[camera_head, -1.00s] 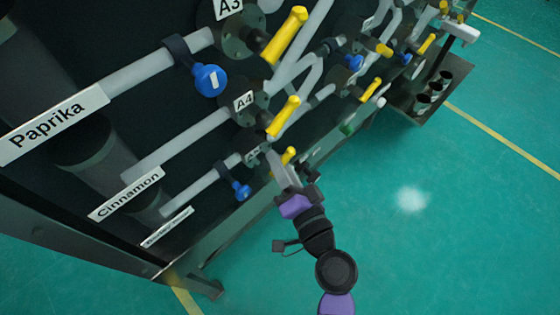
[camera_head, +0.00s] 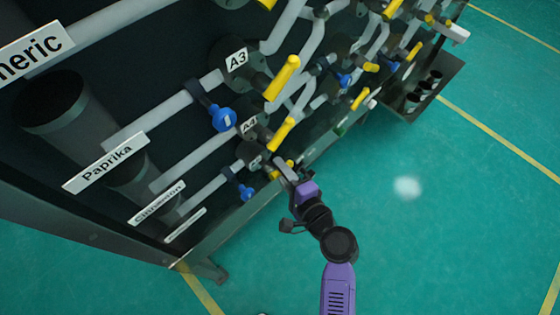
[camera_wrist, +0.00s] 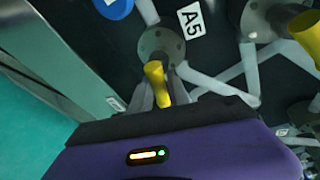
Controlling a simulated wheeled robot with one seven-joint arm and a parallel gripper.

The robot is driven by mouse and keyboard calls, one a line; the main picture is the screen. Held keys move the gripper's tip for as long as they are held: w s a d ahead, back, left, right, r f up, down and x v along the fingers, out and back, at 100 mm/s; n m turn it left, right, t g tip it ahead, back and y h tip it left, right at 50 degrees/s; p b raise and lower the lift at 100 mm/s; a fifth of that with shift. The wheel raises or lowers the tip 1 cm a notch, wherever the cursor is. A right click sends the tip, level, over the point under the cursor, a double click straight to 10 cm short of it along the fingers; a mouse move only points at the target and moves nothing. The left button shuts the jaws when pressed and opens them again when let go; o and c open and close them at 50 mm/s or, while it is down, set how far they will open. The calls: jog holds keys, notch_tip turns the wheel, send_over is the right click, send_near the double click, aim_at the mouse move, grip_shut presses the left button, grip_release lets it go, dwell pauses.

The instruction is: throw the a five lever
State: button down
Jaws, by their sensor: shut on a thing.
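The A5 lever is a yellow handle on a round grey valve plate. In the wrist view the handle (camera_wrist: 156,82) hangs below the plate, beside the white A5 label (camera_wrist: 190,19). My gripper (camera_wrist: 158,98) has its grey fingers on either side of this handle and is shut on it. In the head view my gripper (camera_head: 283,171) is at the lowest valve of the near column, below the A4 lever (camera_head: 281,134). There its fingers hide much of the A5 handle.
The A3 lever (camera_head: 282,78) and other yellow levers stick out above and to the right. Blue-handled valves (camera_head: 223,119) sit on the grey pipes to the left. A shelf with dark cups (camera_head: 413,96) is at upper right. The green floor (camera_head: 430,220) at right is clear.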

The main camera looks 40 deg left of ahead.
jog(key=m+p, duration=0.1)
jog(key=s+f+m+g+p, duration=0.1)
jog(key=shift+m+g, duration=0.3)
jog(key=shift+s+a+f+m+p, duration=0.15)
jog(key=shift+m+p, duration=0.15)
jog(key=shift+p, duration=0.15)
jog(key=shift+a, duration=0.1)
jog(key=c, duration=1.3)
grip_release()
jog(key=shift+w+r, duration=0.25)
jog(key=shift+w, duration=0.05)
